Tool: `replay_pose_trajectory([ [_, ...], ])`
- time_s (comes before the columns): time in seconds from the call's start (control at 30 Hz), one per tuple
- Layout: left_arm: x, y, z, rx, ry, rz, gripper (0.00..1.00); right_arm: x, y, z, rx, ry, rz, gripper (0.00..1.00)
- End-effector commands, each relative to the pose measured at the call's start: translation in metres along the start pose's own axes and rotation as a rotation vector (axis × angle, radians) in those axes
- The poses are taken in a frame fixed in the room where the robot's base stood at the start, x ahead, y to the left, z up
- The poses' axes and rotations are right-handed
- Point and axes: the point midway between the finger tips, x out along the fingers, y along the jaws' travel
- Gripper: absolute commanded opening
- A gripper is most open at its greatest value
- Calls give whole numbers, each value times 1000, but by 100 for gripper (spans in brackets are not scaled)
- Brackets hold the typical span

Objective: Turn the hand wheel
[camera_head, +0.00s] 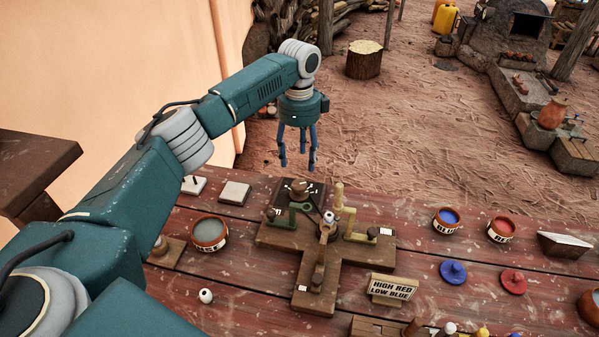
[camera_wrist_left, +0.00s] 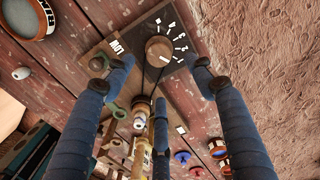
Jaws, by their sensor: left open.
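A round brown knob (camera_head: 299,187), which may be the hand wheel, sits on a dark dial plate (camera_head: 318,190) at the back of a wooden cross-shaped stand (camera_head: 322,258). In the left wrist view the knob (camera_wrist_left: 159,50) shows among white marks, with the word LOW on the plate (camera_wrist_left: 118,50). My left gripper (camera_head: 298,158) points down with its blue fingers spread and empty, above and slightly behind the dial. In the left wrist view its fingers (camera_wrist_left: 162,82) flank the dial without visibly gripping it. My right gripper is not in view.
A sign (camera_head: 393,288) reads HIGH RED LOW BLUE. Blue (camera_head: 447,220) and red (camera_head: 502,229) pots stand right, a grey-filled bowl (camera_head: 209,233) left. The table between stand and pots is mostly clear.

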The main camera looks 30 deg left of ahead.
Motion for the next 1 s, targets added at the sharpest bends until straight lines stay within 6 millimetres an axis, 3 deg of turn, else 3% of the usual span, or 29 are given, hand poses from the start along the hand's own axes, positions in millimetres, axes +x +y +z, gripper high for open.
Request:
replay_pose_trajectory([
  [0.27,51,1,0,1,-2,4,55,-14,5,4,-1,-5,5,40],
  [0.5,85,0,0,-1,0,1,55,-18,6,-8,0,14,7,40],
  [0.9,96,0,0,0,0,0,55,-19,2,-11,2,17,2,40],
  [0.93,96,0,0,0,0,0,53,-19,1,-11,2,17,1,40],
  [1.0,96,0,0,0,0,0,39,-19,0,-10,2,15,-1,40],
])
